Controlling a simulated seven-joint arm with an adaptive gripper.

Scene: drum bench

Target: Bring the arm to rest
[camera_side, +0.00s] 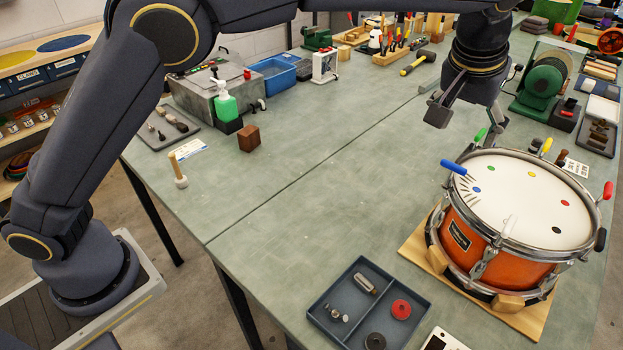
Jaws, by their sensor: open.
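My gripper (468,118) hangs from the wrist at the upper right, fingers pointing down. It is open, with nothing seen between its fingers. It is above the bench, behind and to the left of the drum as pictured. The orange snare drum (510,266) with a white head (525,200) stands on a wooden board (425,247) at the right. Colored dots mark the head, and colored handles stand around the rim. A blue handle (453,167) sticks out at the rim's left side. The gripper appears apart from the drum.
A dark divided tray (322,311) with small parts lies at the front. A green machine (543,85) stands right of my gripper. The bench middle is clear.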

